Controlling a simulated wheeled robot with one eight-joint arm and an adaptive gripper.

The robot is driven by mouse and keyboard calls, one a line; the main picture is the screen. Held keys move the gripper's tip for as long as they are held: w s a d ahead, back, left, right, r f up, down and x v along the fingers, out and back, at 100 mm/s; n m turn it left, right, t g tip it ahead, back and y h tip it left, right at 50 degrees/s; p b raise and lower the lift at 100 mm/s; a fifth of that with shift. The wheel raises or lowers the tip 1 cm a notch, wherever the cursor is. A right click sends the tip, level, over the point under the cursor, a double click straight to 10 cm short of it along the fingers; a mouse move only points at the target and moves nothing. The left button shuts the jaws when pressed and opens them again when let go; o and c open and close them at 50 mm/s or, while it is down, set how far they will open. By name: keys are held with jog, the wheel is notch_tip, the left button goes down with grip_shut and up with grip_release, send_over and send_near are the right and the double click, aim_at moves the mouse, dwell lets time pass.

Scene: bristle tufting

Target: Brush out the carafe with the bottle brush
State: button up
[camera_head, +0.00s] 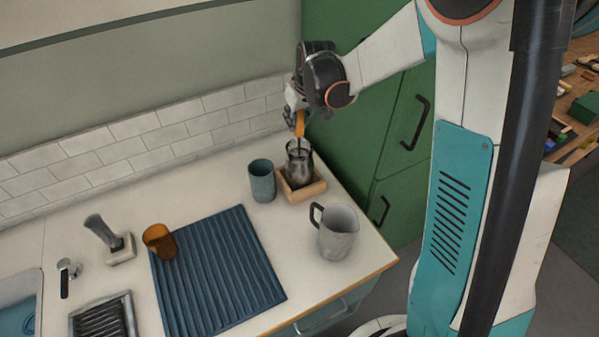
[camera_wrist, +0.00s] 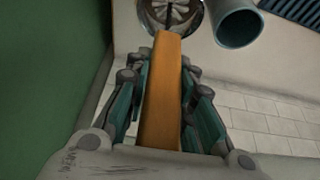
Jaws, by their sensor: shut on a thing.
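The carafe (camera_head: 299,167) is dark, clear glass and stands upright in a square wooden holder (camera_head: 303,191) near the back corner of the counter. My gripper (camera_head: 297,118) is above the carafe, shut on the orange handle of the bottle brush (camera_head: 300,125). In the wrist view, the brush handle (camera_wrist: 163,95) runs between the fingers of my gripper (camera_wrist: 165,85) toward the carafe's round mouth (camera_wrist: 172,12). The brush's shaft goes down at the carafe's mouth. How deep the bristles sit is hard to tell.
A blue-grey cup (camera_head: 262,182) stands just left of the holder. A green cabinet (camera_head: 350,135) rises close on the right.

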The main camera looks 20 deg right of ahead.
jog(key=shift+s, duration=0.2)
jog(key=shift+s+a, duration=0.3)
jog(key=shift+a, duration=0.1)
dwell(0.5)
jog(key=shift+r+p, duration=1.6)
jog(key=shift+r, duration=0.95)
jog(key=shift+f+b, duration=1.9)
jog(key=shift+f, duration=0.7)
jog(key=shift+d, duration=0.1)
jog(key=shift+w+d, duration=0.3)
jog(key=shift+w, duration=0.05)
jog(key=shift+s+d, duration=0.2)
jog(key=shift+d, duration=0.3)
